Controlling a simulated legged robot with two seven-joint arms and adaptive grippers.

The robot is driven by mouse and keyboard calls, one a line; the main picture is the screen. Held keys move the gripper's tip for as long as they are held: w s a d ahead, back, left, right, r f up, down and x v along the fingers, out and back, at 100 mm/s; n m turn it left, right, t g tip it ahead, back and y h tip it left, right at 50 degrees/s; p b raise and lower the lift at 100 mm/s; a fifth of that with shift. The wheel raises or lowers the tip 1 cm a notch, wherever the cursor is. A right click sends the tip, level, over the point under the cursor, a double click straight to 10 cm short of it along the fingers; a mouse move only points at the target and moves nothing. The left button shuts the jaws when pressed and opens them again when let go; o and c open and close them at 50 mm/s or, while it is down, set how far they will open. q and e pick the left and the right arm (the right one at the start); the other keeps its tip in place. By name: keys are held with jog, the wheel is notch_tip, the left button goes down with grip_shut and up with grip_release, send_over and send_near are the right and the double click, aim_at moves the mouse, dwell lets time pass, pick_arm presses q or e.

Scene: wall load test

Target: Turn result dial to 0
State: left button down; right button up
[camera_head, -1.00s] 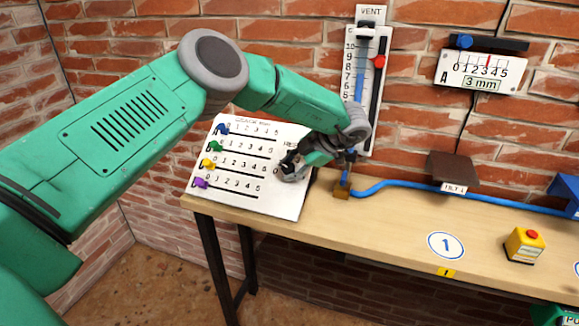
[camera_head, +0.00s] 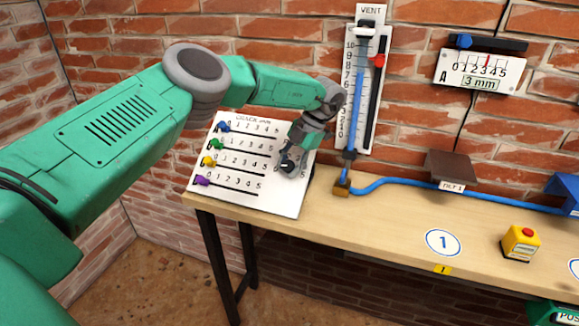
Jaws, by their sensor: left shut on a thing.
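A white sloped panel (camera_head: 232,189) stands at the left end of the bench, with several slider rows numbered 0 to 5 and coloured knobs at their left ends. The result dial is at the right side of this panel, largely hidden by my left gripper (camera_head: 289,163). My left gripper points down at the panel there and is shut on the dial; a "5" shows just right of its fingers. The dial's pointer cannot be made out. My right gripper is not in view.
A vertical gauge marked VENT (camera_head: 362,85) with a blue column and red marker is on the wall behind. A blue hose (camera_head: 400,183) runs right along the bench (camera_head: 370,220). A yellow box with a red button (camera_head: 521,243) stands at the right. A 3 mm gauge (camera_head: 479,75) hangs on the wall.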

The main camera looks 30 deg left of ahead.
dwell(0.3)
pick_arm(q)
jog(key=c, duration=1.1)
grip_release()
jog(key=shift+c, duration=0.2)
jog(key=shift+w+r, duration=0.15)
jog(key=shift+r, duration=0.05)
jog(key=v, duration=0.7)
jog(key=shift+w, duration=0.1)
jog(key=shift+f, duration=0.1)
